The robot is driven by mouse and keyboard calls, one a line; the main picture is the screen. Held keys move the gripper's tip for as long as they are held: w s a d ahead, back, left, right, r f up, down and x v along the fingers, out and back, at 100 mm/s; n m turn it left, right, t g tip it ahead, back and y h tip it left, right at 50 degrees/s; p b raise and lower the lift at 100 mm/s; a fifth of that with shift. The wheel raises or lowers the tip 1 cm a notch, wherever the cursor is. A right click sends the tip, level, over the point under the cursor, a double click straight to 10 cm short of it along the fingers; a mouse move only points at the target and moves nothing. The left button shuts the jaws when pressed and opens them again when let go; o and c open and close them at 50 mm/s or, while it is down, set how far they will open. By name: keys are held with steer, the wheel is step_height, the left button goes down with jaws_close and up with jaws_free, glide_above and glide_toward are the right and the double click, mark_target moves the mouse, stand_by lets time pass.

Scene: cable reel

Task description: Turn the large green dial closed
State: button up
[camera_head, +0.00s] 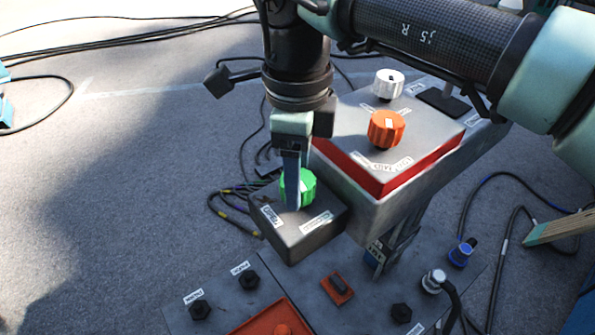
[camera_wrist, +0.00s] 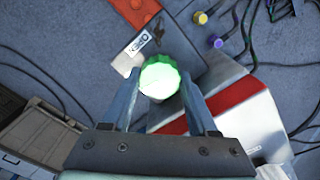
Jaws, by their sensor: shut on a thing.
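The large green dial (camera_head: 306,186) sits on top of a small dark grey box (camera_head: 308,240), which has white labels beside the dial. My gripper (camera_head: 296,200) points down over this box, and its near finger hides part of the dial in the head view. In the wrist view the green dial (camera_wrist: 160,78) lies between the two fingertips of my gripper (camera_wrist: 160,88). The fingers are shut on its sides. A label reading OPEN (camera_wrist: 138,42) shows on the box beyond the dial. The dial's pointer mark cannot be made out.
A larger grey and red box (camera_head: 390,165) stands close to the right, with an orange dial (camera_head: 387,129) and a white dial (camera_head: 388,83). A lower panel (camera_head: 210,300) with black knobs lies in front.

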steer(key=shift+n, duration=1.1)
steer(key=o, duration=1.4)
step_height(320, 180, up, 13)
steer(key=shift+b, duration=0.45)
